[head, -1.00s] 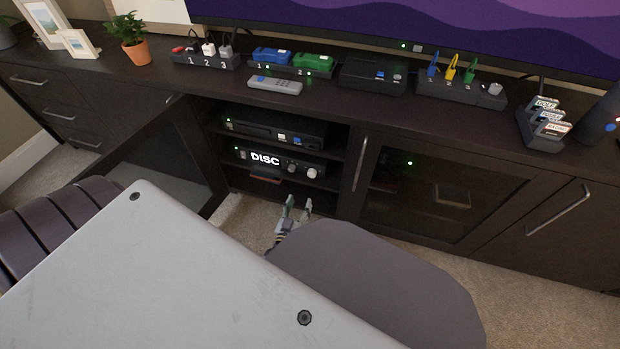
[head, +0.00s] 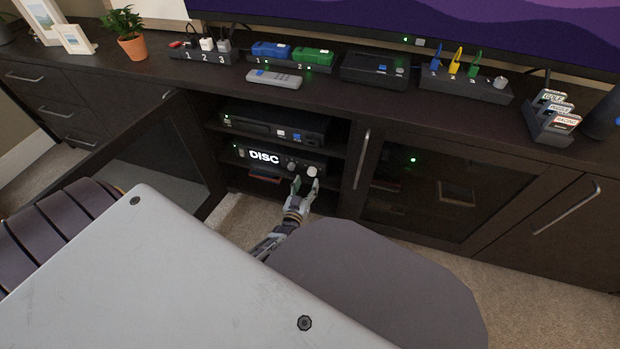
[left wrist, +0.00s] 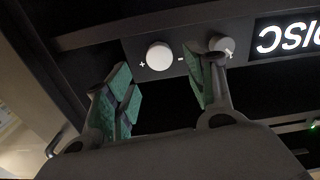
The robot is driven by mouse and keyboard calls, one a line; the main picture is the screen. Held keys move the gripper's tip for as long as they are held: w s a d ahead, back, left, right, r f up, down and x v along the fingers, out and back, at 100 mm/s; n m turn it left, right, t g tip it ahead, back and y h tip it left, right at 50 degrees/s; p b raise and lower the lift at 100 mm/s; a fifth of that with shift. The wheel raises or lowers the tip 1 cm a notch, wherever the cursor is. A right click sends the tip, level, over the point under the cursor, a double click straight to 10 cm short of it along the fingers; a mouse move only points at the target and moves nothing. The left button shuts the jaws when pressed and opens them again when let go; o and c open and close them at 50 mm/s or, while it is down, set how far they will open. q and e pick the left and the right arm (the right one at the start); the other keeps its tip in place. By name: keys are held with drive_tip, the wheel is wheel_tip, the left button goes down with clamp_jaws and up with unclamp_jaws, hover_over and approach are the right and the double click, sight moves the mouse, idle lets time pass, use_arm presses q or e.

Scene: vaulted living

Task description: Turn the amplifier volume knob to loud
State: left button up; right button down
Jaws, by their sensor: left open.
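The amplifier (head: 240,156) sits on the lower shelf of the open cabinet bay, its lit display reading DISC. Its pale round knob (head: 312,171) is at the right of its front. In the left wrist view the view is turned over, and the knob (left wrist: 159,56) has plus and minus marks beside it. A second, greyer knob (left wrist: 222,44) is partly behind one finger. My left gripper (head: 305,186) is open and empty just in front of the amplifier. In the left wrist view its green-padded fingers (left wrist: 165,85) are spread either side of the pale knob, apparently short of it. My right gripper is not in view.
A black device (head: 270,124) sits on the shelf above. The open cabinet door (head: 150,165) stands left of the bay, and a closed glass door (head: 440,180) is to the right. A remote (head: 273,78) and several gadgets line the cabinet top.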

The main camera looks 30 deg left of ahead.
sight(311, 173)
use_arm(q)
drive_tip(key=b+x, duration=0.1)
drive_tip(key=x, duration=0.3)
drive_tip(key=shift+b, duration=0.3)
drive_tip(key=shift+w+a, duration=0.15)
drive_tip(key=shift+w, duration=0.35)
drive_tip(key=c, duration=1)
drive_tip(key=shift+c, duration=0.2)
